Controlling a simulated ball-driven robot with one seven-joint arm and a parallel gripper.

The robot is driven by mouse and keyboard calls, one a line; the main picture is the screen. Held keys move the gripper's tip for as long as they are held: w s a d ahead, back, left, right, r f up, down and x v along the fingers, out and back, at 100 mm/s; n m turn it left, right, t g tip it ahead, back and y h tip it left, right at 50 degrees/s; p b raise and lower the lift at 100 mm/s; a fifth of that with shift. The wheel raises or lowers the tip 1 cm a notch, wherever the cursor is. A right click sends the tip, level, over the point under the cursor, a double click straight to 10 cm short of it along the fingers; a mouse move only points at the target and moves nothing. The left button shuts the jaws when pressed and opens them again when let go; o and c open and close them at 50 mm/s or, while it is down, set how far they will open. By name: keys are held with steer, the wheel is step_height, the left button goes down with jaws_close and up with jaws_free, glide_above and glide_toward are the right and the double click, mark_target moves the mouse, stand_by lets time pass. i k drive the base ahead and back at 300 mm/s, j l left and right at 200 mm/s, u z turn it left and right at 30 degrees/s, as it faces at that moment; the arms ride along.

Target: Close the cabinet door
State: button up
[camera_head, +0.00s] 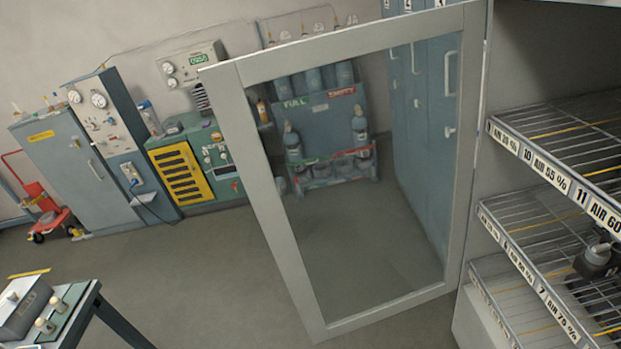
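The cabinet door (268,205) is a grey frame around a clear pane. It stands wide open, swung out to the left of the cabinet. Its right edge meets the cabinet's front edge (486,160); its free edge is at the left. The open cabinet fills the right side, with wire shelves (540,215) carrying number and "AIR" percentage labels. No handle shows clearly on the door. My gripper does not show in this view.
A small dark device (597,260) sits on a middle shelf. Blue lockers (425,110) and a bottle rack (320,125) stand behind the door. A workbench (70,310) is at the lower left. Grey cabinets (75,160) and a red cart (42,210) line the wall. Floor between is clear.

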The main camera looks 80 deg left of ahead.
mark_target(224, 83)
steer(key=u, duration=0.4)
steer(key=j+u, duration=0.1)
steer(key=u, duration=0.75)
steer(key=i+u, duration=0.1)
steer(key=u, duration=0.35)
steer(key=j+u, duration=0.1)
steer(key=u, duration=0.3)
steer(key=i+u, duration=0.1)
steer(key=u, duration=0.3)
steer(key=i+u, duration=0.2)
steer(key=i, duration=2.15)
steer(key=i+z, duration=0.2)
steer(key=z, duration=0.25)
steer(key=i+j+z, duration=0.1)
steer(key=z, duration=0.4)
steer(key=i+j+z, duration=0.2)
steer(key=z, duration=0.25)
steer(key=i+j+z, duration=0.15)
steer(key=z, duration=2.3)
